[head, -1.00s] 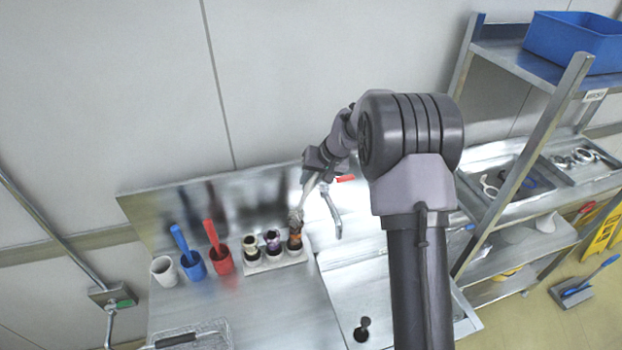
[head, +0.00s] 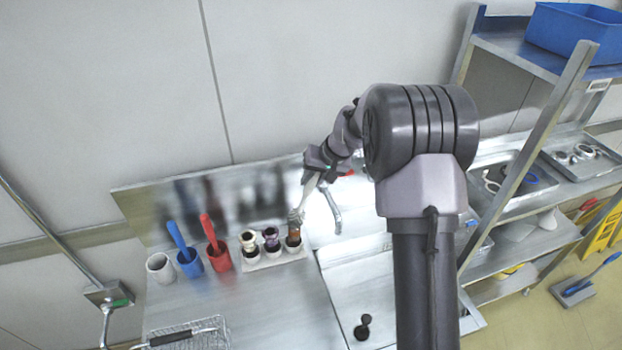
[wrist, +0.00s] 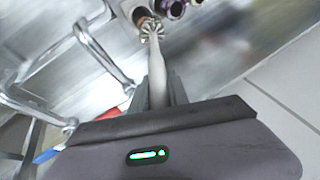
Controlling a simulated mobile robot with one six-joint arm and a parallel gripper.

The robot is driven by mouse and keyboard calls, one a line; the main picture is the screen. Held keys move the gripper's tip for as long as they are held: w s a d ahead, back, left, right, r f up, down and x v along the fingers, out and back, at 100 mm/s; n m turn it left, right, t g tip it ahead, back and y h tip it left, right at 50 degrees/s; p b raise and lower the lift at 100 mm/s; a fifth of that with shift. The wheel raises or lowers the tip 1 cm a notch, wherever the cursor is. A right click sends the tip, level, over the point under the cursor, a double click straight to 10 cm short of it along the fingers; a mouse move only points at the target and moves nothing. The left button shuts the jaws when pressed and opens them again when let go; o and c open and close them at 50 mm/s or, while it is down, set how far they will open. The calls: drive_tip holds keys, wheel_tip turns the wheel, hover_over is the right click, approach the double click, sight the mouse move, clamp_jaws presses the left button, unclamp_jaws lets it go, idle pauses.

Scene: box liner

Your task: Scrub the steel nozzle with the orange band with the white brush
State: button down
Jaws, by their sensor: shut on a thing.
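My gripper (head: 316,176) is shut on the white brush (head: 308,195), which slants down from the jaws. The wrist view shows the brush's pale handle (wrist: 157,72) between the fingers and its round bristle head (wrist: 152,29) at the far end. The nozzle with the orange band (head: 293,238) stands in the right-hand place of a white holder (head: 277,260). The bristle head is at the top of this nozzle and partly covers it. In the wrist view the nozzle (wrist: 140,14) is just beyond the bristles; I cannot tell whether they touch.
A purple-banded nozzle (head: 271,240) and a pale-banded nozzle (head: 248,241) stand close by on the left. Farther left are red (head: 219,259), blue (head: 191,266) and white (head: 160,268) cups. A faucet (head: 332,210) rises close to the brush's right.

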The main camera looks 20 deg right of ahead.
drive_tip(key=shift+w, duration=0.2)
drive_tip(key=w+p, duration=0.1)
drive_tip(key=w, duration=0.2)
drive_tip(key=shift+w, duration=0.15)
drive_tip(key=shift+f, duration=0.35)
idle(0.4)
drive_tip(key=shift+b, duration=0.4)
drive_tip(key=s+b, duration=0.3)
drive_tip(key=shift+s, duration=0.25)
